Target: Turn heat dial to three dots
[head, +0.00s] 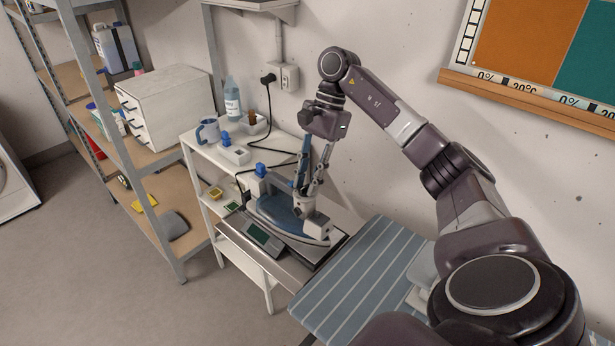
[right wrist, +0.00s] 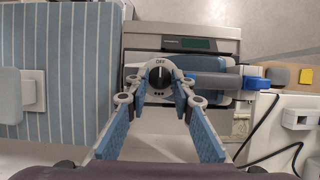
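A blue and grey iron (head: 277,216) sits on a flat dark-and-grey stand at the end of the ironing board. In the right wrist view its round dark heat dial (right wrist: 160,76) has "OFF" at the top of its ring and three dots at the bottom. The pale pointer line looks upright, toward OFF. My right gripper (right wrist: 161,84) reaches down over the iron, its fingers apart on the left and right of the dial. Contact with the dial cannot be made out. The right gripper (head: 304,196) also shows in the head view. My left gripper is out of view.
A striped ironing board (head: 365,275) lies to the right of the iron. A white shelf unit behind holds a blue mug (head: 208,131), a bottle (head: 232,99) and small boxes. A black cable (head: 272,151) hangs from the wall socket beside the iron.

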